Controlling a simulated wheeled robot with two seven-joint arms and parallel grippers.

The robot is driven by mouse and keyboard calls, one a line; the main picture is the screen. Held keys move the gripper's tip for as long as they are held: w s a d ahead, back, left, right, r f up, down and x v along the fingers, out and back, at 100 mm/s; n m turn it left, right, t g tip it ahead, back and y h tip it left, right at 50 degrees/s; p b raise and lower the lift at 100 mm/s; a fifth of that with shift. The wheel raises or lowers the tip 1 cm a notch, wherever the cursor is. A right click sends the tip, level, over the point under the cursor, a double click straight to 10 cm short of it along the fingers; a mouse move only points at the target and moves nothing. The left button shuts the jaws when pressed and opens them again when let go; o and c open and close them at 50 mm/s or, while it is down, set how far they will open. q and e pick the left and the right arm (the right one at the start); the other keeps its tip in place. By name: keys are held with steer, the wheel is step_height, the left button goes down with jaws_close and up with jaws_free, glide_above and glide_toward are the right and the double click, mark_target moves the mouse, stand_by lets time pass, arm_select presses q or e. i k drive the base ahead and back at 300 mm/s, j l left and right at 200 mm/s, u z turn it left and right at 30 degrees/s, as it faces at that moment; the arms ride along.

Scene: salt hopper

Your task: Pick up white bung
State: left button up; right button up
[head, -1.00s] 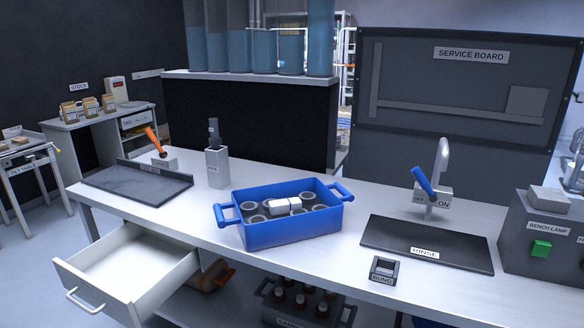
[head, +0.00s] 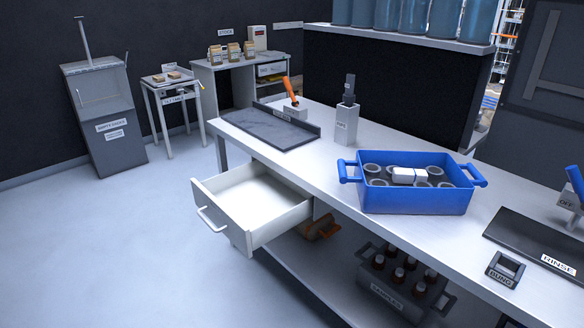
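A white bung-like piece (head: 409,176) lies on top of the grey round cups inside the blue crate (head: 416,203) on the bench. It looks like a white cylinder or pair of blocks lying on its side; its exact shape is too small to tell. A small dark holder labelled BUNG (head: 505,269) sits at the bench's front edge, right of the crate, and its opening looks empty. Neither of my grippers shows in the head view.
An open, empty white drawer (head: 255,203) juts out below the bench top (head: 325,163). A dark tray (head: 268,129), a grey holder marked PIPE or similar (head: 346,124), and a dark RINSE mat (head: 540,245) stand on the bench. A crate of brown bottles (head: 400,283) is on the lower shelf. Floor at left is clear.

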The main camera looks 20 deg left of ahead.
mark_target(408, 176)
steer(key=k+j+u, duration=0.15)
steer(key=u, duration=1)
steer(key=z, duration=1.55)
steer(key=i+j, duration=0.25)
steer(key=i, duration=0.15)
steer(key=i+j, duration=0.2)
steer(key=i, duration=0.2)
steer(key=i+j, duration=0.25)
steer(key=i, duration=0.15)
steer(key=z, duration=0.05)
